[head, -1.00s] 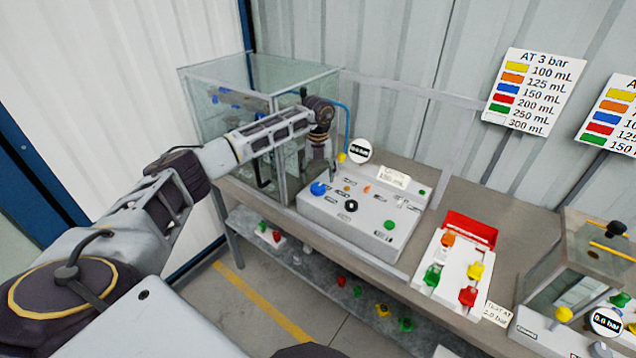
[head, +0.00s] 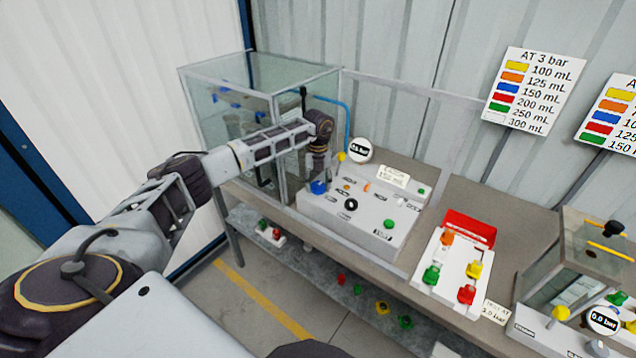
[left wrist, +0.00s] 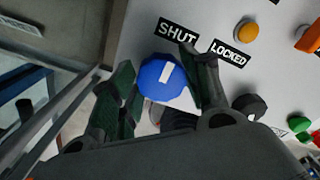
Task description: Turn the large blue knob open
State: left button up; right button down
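The large blue knob (head: 318,187) is at the left end of the grey control panel (head: 345,222). In the left wrist view, the blue knob (left wrist: 160,80) has a white bar marking that points up toward the label "SHUT" (left wrist: 176,30). A "LOCKED" label (left wrist: 229,53) is to its right. My left gripper (head: 318,177) is over the knob. In the left wrist view, my left gripper (left wrist: 165,75) is open, with one finger on each side of the knob. I cannot tell whether the fingers touch it. My right gripper is not in view.
A black knob (head: 351,205) and an orange button (left wrist: 247,31) are close by on the panel. A glass tank (head: 225,100) stands behind and left of my left forearm. A white block with coloured plugs (head: 450,270) is on the bench to the right.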

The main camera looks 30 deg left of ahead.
pick_arm(q)
jog(key=c, duration=0.4)
jog(key=shift+o, duration=0.2)
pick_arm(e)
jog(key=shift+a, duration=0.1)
pick_arm(q)
jog(key=shift+m, duration=0.5)
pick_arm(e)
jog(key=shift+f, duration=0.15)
pick_arm(q)
jog(key=m+b, duration=0.1)
jog(key=m, duration=0.3)
jog(key=shift+w+d, duration=0.1)
jog(key=m+b, duration=0.1)
jog(key=m, duration=0.5)
jog(key=shift+d+b, duration=0.1)
jog(key=shift+b, duration=0.2)
jog(key=m+b, duration=0.1)
jog(key=m, duration=0.4)
jog(key=shift+d+r+m, duration=0.1)
jog(key=shift+m, duration=1)
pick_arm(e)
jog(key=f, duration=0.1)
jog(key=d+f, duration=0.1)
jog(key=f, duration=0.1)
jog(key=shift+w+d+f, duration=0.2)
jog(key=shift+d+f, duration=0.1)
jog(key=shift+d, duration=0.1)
